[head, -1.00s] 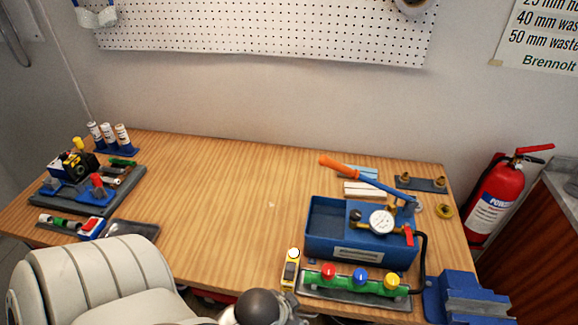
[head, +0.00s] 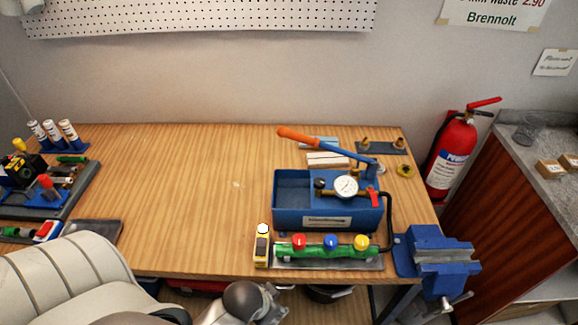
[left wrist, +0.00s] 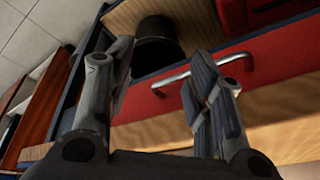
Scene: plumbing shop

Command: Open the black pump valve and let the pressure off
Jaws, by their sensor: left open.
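The blue test pump (head: 290,215) stands on the right half of the wooden bench, with an open tank, an orange-handled lever (head: 300,136) and a round white gauge (head: 347,186). A small black knob (head: 319,184), which looks like the pump valve, sits left of the gauge. A red handle (head: 374,197) is to the gauge's right. My left gripper (head: 270,298) is low in front of the bench, below and apart from the pump. The left wrist view shows its fingers (left wrist: 165,88) apart and nothing between them. My right gripper does not show.
A green manifold (head: 330,248) with red, blue and yellow caps lies before the pump, a yellow device (head: 262,245) at its left. A blue vise (head: 435,250) is on the right edge. The bench's middle is clear. A red drawer (left wrist: 190,85) is near the left gripper.

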